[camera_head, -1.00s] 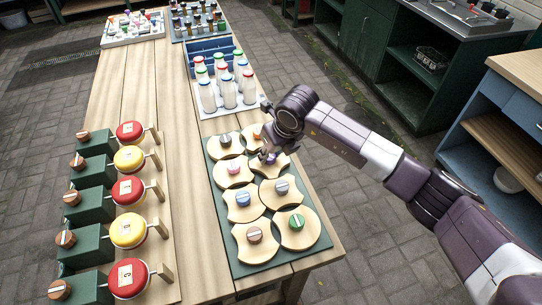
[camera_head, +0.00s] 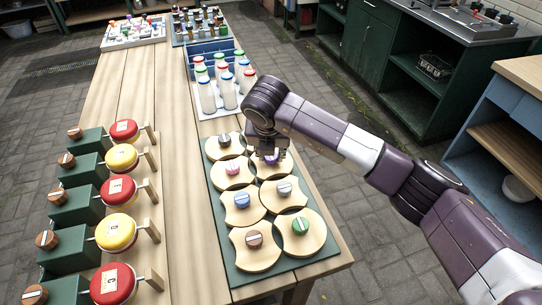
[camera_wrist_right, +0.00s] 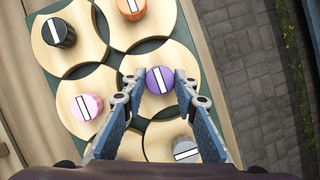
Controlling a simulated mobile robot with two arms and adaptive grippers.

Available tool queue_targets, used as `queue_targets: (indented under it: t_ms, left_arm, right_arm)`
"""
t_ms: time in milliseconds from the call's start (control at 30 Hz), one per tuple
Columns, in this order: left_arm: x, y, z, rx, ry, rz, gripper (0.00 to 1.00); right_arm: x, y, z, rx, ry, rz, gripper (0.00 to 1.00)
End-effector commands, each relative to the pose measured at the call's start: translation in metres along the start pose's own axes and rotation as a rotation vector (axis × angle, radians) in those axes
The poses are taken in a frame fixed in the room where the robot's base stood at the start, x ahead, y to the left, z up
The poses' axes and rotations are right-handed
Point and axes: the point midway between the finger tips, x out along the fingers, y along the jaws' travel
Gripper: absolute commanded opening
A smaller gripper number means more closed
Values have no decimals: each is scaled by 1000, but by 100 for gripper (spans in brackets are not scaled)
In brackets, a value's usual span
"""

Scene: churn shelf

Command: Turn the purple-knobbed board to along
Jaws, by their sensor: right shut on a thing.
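The purple knob (camera_wrist_right: 159,79) has a white stripe and sits on a pale wooden board (camera_wrist_right: 175,54) with curved edges. In the right wrist view its stripe runs nearly up and down, slightly tilted. My right gripper (camera_wrist_right: 160,88) has its two fingers on either side of the purple knob and is shut on it. In the head view my right gripper (camera_head: 269,152) stands over the knob (camera_head: 271,159) and hides much of its board. My left gripper is not in view.
Other boards with pink (camera_wrist_right: 87,106), grey (camera_wrist_right: 186,150), black (camera_wrist_right: 58,32) and orange (camera_wrist_right: 131,8) knobs lie close around on the green base (camera_head: 222,262). Bottles (camera_head: 207,96) stand behind. Red and yellow discs (camera_head: 117,232) line the left. Paved floor lies to the right.

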Motion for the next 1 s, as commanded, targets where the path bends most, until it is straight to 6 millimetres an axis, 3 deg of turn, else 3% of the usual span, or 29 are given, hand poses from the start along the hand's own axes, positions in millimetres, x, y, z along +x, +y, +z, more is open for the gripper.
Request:
queue_targets:
  t_ms: [467, 500, 633, 1000]
  left_arm:
    - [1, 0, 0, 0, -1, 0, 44]
    - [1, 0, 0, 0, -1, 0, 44]
    - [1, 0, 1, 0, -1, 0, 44]
    - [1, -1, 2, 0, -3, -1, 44]
  right_arm:
    - [-2, 0, 2, 13, -4, -4, 3]
    - [-1, 0, 2, 13, -4, -4, 30]
    - [-1, 0, 2, 12, -3, -4, 44]
    - [-7, 0, 1, 10, -2, -2, 44]
